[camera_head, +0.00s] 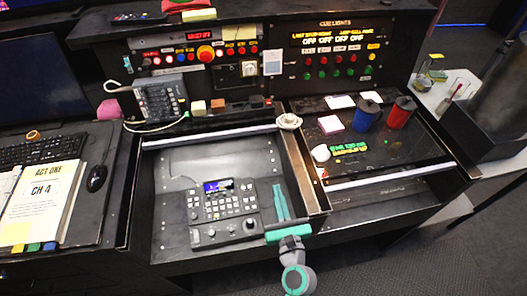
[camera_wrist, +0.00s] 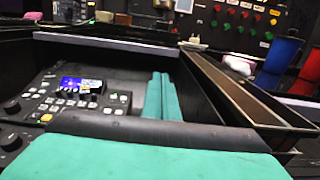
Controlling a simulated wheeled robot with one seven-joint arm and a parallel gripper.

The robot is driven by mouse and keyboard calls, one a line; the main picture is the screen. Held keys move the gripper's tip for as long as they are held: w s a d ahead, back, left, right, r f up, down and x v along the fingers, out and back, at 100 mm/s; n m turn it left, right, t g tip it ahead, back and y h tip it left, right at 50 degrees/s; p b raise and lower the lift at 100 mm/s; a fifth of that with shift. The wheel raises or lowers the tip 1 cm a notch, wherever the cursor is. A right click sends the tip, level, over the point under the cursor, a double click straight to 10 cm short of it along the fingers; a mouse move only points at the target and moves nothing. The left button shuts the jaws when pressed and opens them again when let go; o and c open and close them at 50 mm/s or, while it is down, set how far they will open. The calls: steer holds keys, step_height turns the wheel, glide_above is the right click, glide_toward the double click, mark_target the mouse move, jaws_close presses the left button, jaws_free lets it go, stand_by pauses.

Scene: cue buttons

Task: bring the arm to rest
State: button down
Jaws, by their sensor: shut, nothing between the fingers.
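My gripper (camera_head: 279,190) has teal fingers that lie close together, shut and empty. It reaches over the front edge of the open desk bay, on the bay's right side. In the wrist view my gripper (camera_wrist: 160,78) points away into the bay. A black control unit (camera_head: 222,211) with a small lit screen and several buttons sits in the bay, left of the fingers and apart from them. It also shows at the left of the wrist view (camera_wrist: 70,105).
A raised divider (camera_head: 303,172) stands just right of my gripper, with a white knob (camera_head: 289,121) at its far end. The cue panel (camera_head: 335,50) with several coloured buttons stands behind. A blue cup (camera_head: 366,115) and red cup (camera_head: 401,112) stand at right. A keyboard (camera_head: 45,148) lies left.

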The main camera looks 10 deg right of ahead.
steer(key=s+a+f+n+g+h, duration=0.1)
steer(key=s+a+f+n, duration=0.2)
steer(key=s+n, duration=0.5)
steer(key=s+a+f+n+g+h, duration=0.1)
steer(key=s+a+f+n, duration=0.2)
steer(key=s+n, duration=0.55)
steer(key=s+a+r+n+y, duration=0.1)
steer(key=s+a+r+n, duration=0.1)
steer(key=s+n, duration=0.4)
steer(key=s+a+r+n+y, duration=0.1)
steer(key=s+a+r+n, duration=0.2)
steer(key=n, duration=1)
steer(key=s+a, duration=0.1)
steer(key=s, duration=0.2)
steer(key=shift+s+a+r+g, duration=0.25)
steer(key=shift+a+g, duration=0.05)
steer(key=shift+a, duration=0.1)
